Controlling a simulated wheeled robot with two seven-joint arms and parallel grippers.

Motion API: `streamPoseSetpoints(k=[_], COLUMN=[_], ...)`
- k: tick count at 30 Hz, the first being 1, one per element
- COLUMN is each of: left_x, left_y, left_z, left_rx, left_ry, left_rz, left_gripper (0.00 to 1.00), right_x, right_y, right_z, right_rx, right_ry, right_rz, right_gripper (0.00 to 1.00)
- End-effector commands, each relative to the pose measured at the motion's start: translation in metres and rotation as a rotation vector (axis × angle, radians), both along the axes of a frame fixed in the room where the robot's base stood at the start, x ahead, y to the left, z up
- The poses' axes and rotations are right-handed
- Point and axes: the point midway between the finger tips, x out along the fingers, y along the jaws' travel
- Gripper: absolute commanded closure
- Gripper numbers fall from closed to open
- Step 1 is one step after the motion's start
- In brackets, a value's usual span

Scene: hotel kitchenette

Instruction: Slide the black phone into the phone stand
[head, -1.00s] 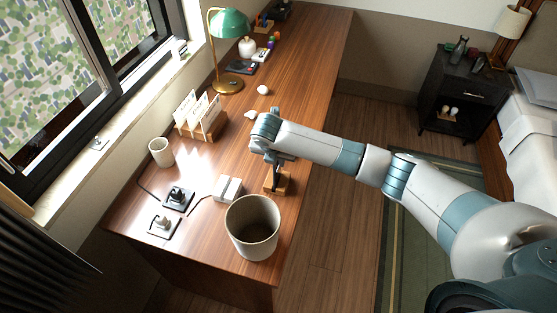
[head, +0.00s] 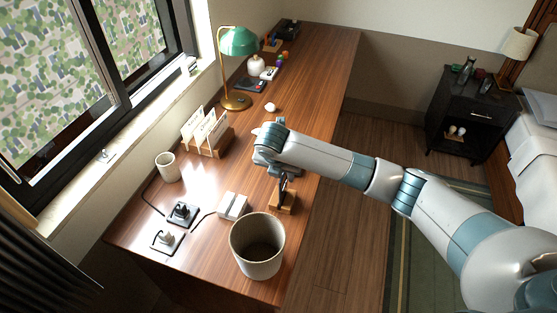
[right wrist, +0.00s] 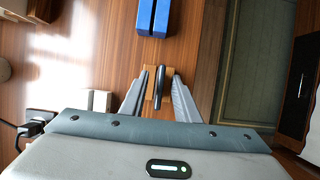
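The black phone (head: 283,190) stands upright, edge-on, with its lower end at the wooden phone stand (head: 290,206) near the desk's front edge. My right gripper (head: 279,172) is just above the stand. In the right wrist view, the fingers of my right gripper (right wrist: 158,82) are spread, one on each side of the dark phone (right wrist: 161,84), with gaps on both sides. The wooden stand (right wrist: 151,88) shows beneath. How deep the phone sits in the slot is hard to tell. My left gripper is not in view.
A large bin (head: 257,250) stands close in front of the stand, with a white box (head: 232,205) to its left. A letter rack (head: 212,145), a cup (head: 167,167) and a green lamp (head: 238,42) are farther left and back. A blue block (right wrist: 153,17) lies beyond the stand.

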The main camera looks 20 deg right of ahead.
Motion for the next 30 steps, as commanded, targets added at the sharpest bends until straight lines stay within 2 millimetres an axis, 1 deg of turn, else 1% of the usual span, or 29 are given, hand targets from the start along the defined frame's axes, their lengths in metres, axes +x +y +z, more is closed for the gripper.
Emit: streamPoseSetpoints(k=[1,12,16,18,24,30], left_x=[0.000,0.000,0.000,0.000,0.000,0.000], left_y=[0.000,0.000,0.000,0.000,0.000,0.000], left_z=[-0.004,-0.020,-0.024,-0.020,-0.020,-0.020], left_rx=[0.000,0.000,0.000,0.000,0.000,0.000], left_ry=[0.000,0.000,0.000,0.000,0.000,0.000], left_rz=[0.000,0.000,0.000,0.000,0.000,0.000], left_gripper=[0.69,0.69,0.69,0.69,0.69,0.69], right_x=[-0.002,-0.026,-0.034,-0.036,-0.041,-0.043], right_y=[0.003,0.019,0.023,0.025,0.028,0.028], right_z=[0.008,0.078,0.099,0.109,0.122,0.123], right_rx=[0.002,0.001,0.000,-0.001,-0.001,-0.001], right_ry=[-0.004,-0.004,-0.005,-0.003,-0.001,0.000], right_rz=[0.002,0.002,0.002,0.003,0.001,0.000], right_gripper=[0.71,0.71,0.71,0.71,0.71,0.71])
